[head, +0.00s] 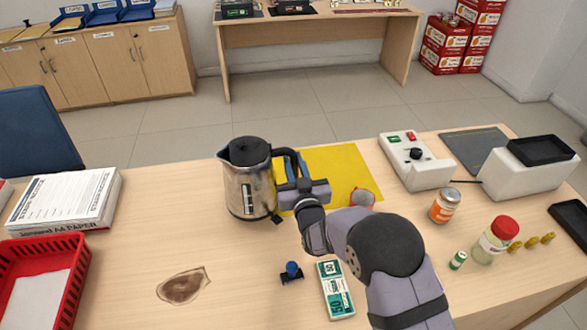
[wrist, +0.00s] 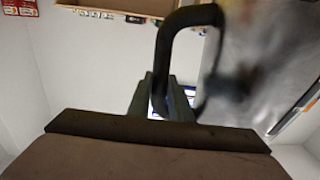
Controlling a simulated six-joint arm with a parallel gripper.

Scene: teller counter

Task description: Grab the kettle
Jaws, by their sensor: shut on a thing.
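The kettle (head: 248,185) is steel with a black lid and a black handle on its right side. It is upright at the left edge of a yellow sheet (head: 340,170); I cannot tell whether its base touches the counter. My gripper (head: 290,168) is at the handle, to the right of the kettle body, and is shut on the handle. In the wrist view the black handle (wrist: 163,50) passes between my fingers (wrist: 160,98), and the steel kettle body (wrist: 262,60) fills the right side. The fingertips are partly hidden by the handle.
A paper pack (head: 65,200) and red basket (head: 45,275) are at the left. A brown stain (head: 184,285), a blue-handled stamp (head: 291,271) and banknotes (head: 336,290) lie in front. An orange-labelled jar (head: 445,206), red-capped bottle (head: 496,240) and white device (head: 415,160) stand right.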

